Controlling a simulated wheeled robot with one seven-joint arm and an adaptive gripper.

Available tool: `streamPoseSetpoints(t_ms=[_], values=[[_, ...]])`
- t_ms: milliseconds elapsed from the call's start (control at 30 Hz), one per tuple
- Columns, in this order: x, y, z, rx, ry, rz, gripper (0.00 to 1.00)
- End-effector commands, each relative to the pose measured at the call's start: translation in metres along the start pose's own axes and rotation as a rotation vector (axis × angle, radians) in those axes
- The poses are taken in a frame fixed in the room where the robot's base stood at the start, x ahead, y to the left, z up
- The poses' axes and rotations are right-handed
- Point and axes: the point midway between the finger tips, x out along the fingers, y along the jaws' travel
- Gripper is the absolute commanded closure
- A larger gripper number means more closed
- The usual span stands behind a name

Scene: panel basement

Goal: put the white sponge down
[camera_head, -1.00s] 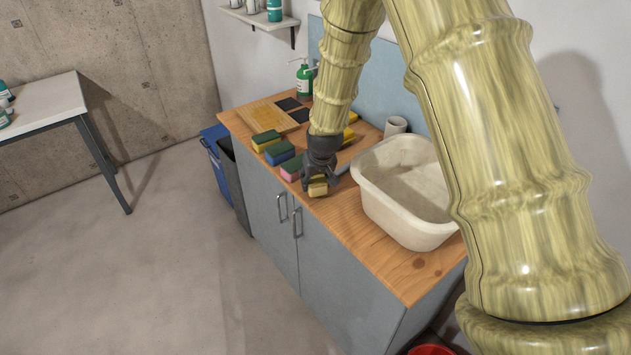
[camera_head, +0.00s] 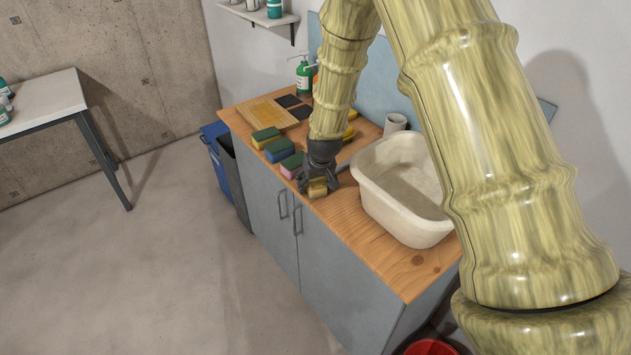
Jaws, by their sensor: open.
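A small sponge (camera_head: 317,188) lies near the counter's front edge, between and below the fingers of my gripper (camera_head: 316,183). It looks pale yellow-tan rather than clear white, and the gripper hides part of it. The gripper points down with its fingers spread to either side of the sponge. It appears to rest on the wooden counter (camera_head: 352,222), though its underside is hard to see.
A pink-and-green sponge (camera_head: 291,166), a blue-and-green one (camera_head: 279,150) and a yellow-and-green one (camera_head: 265,138) line up left of my gripper. A cream basin (camera_head: 372,192) stands close on the right. The counter's front right is clear.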

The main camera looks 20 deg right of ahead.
Motion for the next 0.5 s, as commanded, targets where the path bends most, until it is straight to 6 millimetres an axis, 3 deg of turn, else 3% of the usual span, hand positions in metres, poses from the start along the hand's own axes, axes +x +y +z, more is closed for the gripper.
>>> streamPoseSetpoints(t_ms=[233, 500], values=[[-0.009, 0.000, -0.001, 0.000, 0.001, 0.000, 0.30], [-0.039, 0.000, -0.002, 0.000, 0.002, 0.000, 0.30]])
